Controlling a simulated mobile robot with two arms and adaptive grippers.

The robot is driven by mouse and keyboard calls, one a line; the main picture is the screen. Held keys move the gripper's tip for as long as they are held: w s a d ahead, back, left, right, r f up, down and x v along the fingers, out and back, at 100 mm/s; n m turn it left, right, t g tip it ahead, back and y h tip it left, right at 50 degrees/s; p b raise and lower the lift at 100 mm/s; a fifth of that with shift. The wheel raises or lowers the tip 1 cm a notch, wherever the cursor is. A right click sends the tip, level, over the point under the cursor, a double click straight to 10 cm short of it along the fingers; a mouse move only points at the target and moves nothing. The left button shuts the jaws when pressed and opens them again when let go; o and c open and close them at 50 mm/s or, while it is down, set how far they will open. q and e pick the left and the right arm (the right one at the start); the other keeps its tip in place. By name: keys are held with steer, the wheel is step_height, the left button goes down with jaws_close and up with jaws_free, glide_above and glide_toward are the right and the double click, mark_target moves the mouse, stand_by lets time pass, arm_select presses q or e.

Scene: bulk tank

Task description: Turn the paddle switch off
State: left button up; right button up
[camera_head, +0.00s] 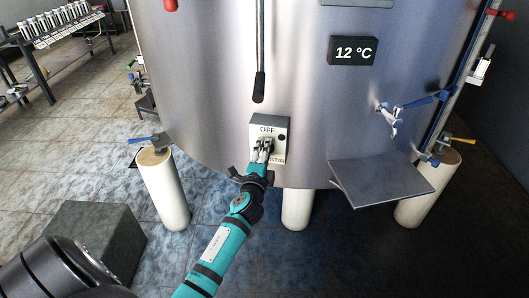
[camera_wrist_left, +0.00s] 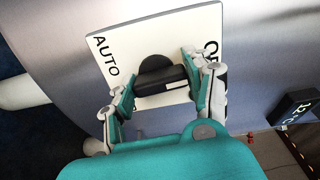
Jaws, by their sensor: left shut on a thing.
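The switch box (camera_head: 283,124) is a pale plate low on the steel tank, with OFF along its top; its lower lettering is partly covered by my gripper. My left gripper (camera_head: 265,146) is at the box front, its arm coming up from below. In the left wrist view, the black paddle switch (camera_wrist_left: 160,78) stands out from the plate (camera_wrist_left: 125,42), between the two fingers of my left gripper (camera_wrist_left: 160,88). The gripper is shut on the paddle. AUTO shows at the plate's left and a partly hidden word at its right. My right gripper is not in view.
The tank (camera_head: 215,85) carries a 12 °C display (camera_head: 352,51), a hanging black-ended rod (camera_head: 259,85) above the box, a blue-handled tap (camera_head: 390,118) and a shelf (camera_head: 382,180) at right. White legs (camera_head: 164,190) stand below. A grey block (camera_head: 85,240) is at lower left.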

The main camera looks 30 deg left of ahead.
arm_select(q)
steer(key=shift+m, duration=0.4)
steer(key=o, duration=1.2)
steer(key=shift+d, duration=0.1)
steer(key=v, duration=1.2)
